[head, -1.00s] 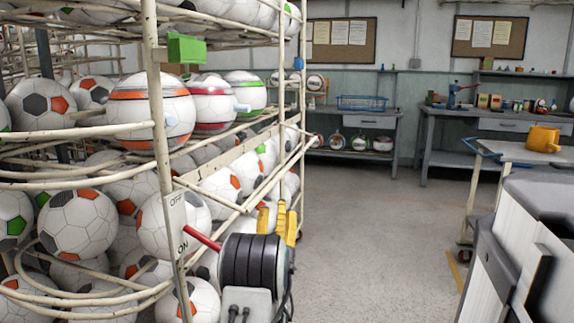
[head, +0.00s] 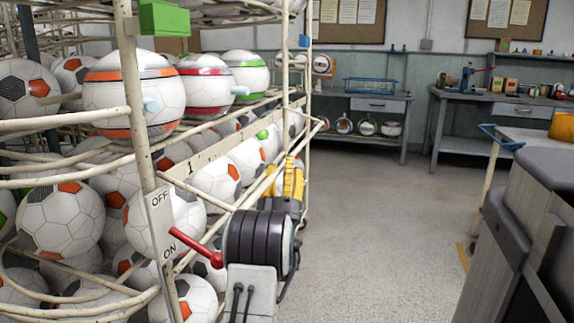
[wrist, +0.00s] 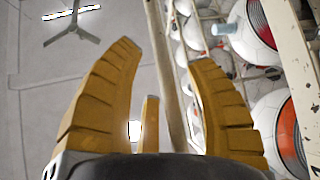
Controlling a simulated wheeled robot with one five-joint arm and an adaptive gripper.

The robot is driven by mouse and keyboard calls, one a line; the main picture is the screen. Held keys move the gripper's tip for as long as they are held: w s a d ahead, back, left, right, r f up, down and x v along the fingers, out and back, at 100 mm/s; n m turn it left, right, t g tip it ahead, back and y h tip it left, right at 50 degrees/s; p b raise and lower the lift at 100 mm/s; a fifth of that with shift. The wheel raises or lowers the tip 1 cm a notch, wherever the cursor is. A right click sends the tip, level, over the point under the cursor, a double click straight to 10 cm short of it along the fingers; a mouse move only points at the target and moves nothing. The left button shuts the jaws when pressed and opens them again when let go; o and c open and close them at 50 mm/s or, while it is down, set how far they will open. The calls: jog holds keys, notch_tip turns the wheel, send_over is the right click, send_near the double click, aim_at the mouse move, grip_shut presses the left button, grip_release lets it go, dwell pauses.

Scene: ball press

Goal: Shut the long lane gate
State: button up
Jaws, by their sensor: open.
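A long flat pale bar marked 1 (head: 215,150) runs along the rack's side between the ball rows. A small green knob (head: 262,134) shows near its far end. I cannot tell for sure that this bar is the long lane gate. My gripper (head: 284,176) points upward beside the rack's far front post, with yellow fingers. In the wrist view my gripper (wrist: 165,55) is open, its fingers spread. A pale rack rail (wrist: 165,75) crosses the picture behind the gap between the fingers. No contact shows, and nothing is held.
The rack holds many soccer balls; striped balls with light blue pegs (head: 205,87) sit on its upper shelf. An OFF/ON panel (head: 160,225) with a red lever (head: 195,247) is on the near post. A cart (head: 520,140) stands right. Grey floor (head: 375,210) is clear between.

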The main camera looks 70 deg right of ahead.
jog(key=shift+x, duration=0.85)
jog(key=shift+o, duration=0.4)
grip_shut()
